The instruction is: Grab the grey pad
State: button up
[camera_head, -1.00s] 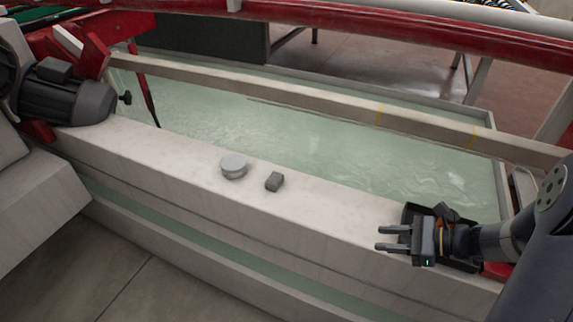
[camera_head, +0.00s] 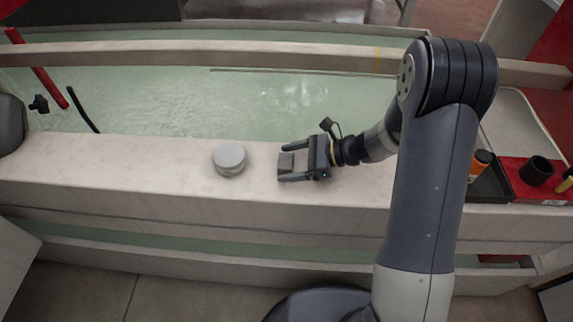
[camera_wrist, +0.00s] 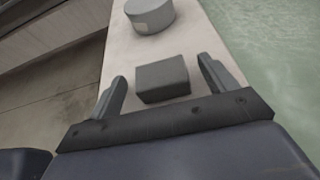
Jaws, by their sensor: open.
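The grey pad (camera_head: 286,162) is a small dark grey block lying on the pale ledge (camera_head: 120,168). In the wrist view the grey pad (camera_wrist: 162,80) sits between the two fingers, with a gap on each side. My gripper (camera_head: 288,162) is open, its fingers pointing left along the ledge on either side of the pad. In the wrist view my gripper (camera_wrist: 163,88) has both fingers spread and nothing held. Whether the fingers are down at the pad's height is hard to tell.
A round grey disc-shaped object (camera_head: 229,160) stands on the ledge left of the pad, also in the wrist view (camera_wrist: 150,14). A water-filled trough (camera_head: 180,100) lies behind the ledge. A dark tray (camera_head: 490,185) with an orange-topped container (camera_head: 481,163) is at the right.

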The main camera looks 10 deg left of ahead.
jog(key=shift+x, duration=0.85)
jog(key=shift+r, duration=0.15)
jog(key=shift+c, duration=0.6)
jog(key=c, duration=0.9)
